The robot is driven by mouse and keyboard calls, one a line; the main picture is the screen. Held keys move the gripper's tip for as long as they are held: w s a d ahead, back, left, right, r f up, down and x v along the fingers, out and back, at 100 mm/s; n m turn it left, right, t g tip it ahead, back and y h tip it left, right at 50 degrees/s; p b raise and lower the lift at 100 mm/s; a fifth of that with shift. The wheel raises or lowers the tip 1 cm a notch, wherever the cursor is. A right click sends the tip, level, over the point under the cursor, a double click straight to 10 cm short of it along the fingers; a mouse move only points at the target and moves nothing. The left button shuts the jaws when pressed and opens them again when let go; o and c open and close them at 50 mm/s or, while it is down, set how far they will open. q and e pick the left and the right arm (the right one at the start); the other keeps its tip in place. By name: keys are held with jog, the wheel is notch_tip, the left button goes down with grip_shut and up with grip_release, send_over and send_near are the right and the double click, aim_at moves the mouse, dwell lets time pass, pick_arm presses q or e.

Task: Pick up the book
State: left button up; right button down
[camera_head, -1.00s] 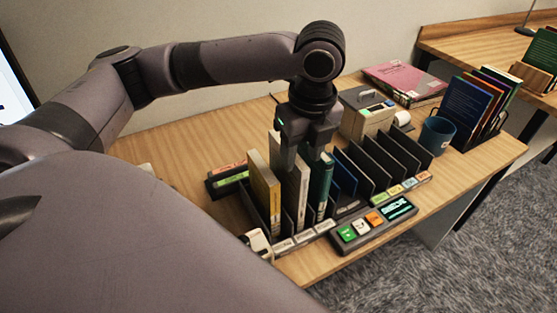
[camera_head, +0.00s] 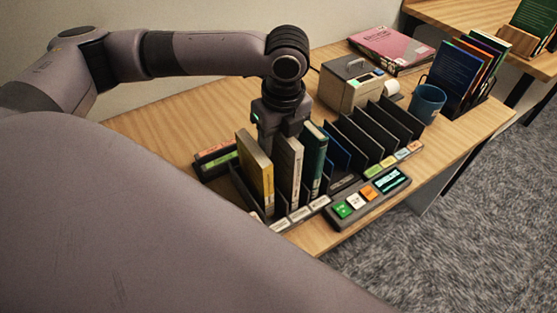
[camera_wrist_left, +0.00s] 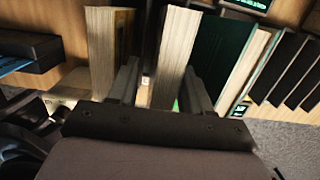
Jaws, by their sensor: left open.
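Several books stand upright in the black slotted rack: a yellow book (camera_head: 256,172), a grey-white book (camera_head: 290,168) and a dark green book (camera_head: 314,158). My left gripper (camera_head: 280,140) points down over the grey-white book. In the left wrist view, my open left gripper (camera_wrist_left: 160,88) has one finger on each side of that book's pale page block (camera_wrist_left: 176,48). The yellow book (camera_wrist_left: 101,45) is left of the fingers and the green book (camera_wrist_left: 222,55) right. I cannot tell whether the fingers touch the book. My right gripper is not in view.
Empty black dividers (camera_head: 375,135) stand right of the books. A button panel with a small screen (camera_head: 368,196) lies in front. Behind are a beige label machine (camera_head: 347,90), a pink book (camera_head: 390,48) and a blue mug (camera_head: 427,102).

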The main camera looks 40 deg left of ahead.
pick_arm(q)
jog(key=shift+f, duration=0.35)
grip_shut()
jog(key=shift+r, duration=0.1)
